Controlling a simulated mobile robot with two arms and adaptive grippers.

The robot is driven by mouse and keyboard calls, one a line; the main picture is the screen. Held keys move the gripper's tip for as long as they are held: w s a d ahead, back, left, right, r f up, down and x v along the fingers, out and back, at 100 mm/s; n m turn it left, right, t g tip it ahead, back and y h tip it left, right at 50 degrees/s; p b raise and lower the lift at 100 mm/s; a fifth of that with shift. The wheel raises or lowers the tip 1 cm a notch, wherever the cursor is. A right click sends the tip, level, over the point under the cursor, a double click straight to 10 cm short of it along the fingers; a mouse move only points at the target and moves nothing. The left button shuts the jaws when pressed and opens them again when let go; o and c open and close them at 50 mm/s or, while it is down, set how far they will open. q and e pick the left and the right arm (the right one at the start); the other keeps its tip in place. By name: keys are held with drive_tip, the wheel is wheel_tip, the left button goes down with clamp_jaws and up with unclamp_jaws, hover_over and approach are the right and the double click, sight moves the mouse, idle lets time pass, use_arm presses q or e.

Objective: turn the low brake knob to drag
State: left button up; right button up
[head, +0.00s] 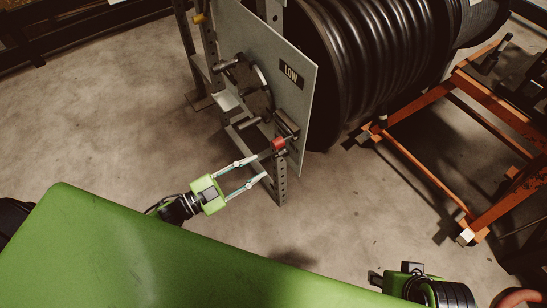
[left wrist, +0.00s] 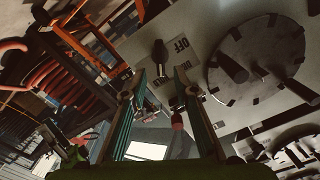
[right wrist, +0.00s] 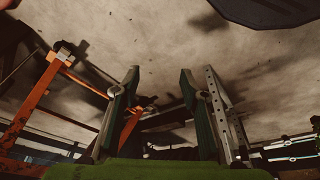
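The brake panel (head: 240,45) is a grey upright plate with a black LOW label (head: 291,75). A dark knob (left wrist: 160,54) stands out beside the label (left wrist: 181,46) reading OFF in the left wrist view; smaller lettering below it is hard to read. A red-tipped part (head: 279,144) sits by the plate's lower corner and also shows in the left wrist view (left wrist: 177,122). My left gripper (head: 268,165) is open just in front of that corner. The knob appears beyond its fingertips, apart from them. My right gripper (right wrist: 160,76) is open and empty, far from the panel.
A dark disc (head: 250,85) with protruding handles is on the panel, left of the label. A big black hose reel (head: 365,55) stands behind the plate. An orange frame (head: 425,170) stands at the right. Bare concrete floor (head: 110,110) is clear at the left.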

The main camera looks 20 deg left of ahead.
sight(275, 156)
use_arm(q)
drive_tip(key=x, duration=0.7)
drive_tip(key=shift+w+b, duration=0.1)
drive_tip(key=shift+b, duration=0.3)
clamp_jaws()
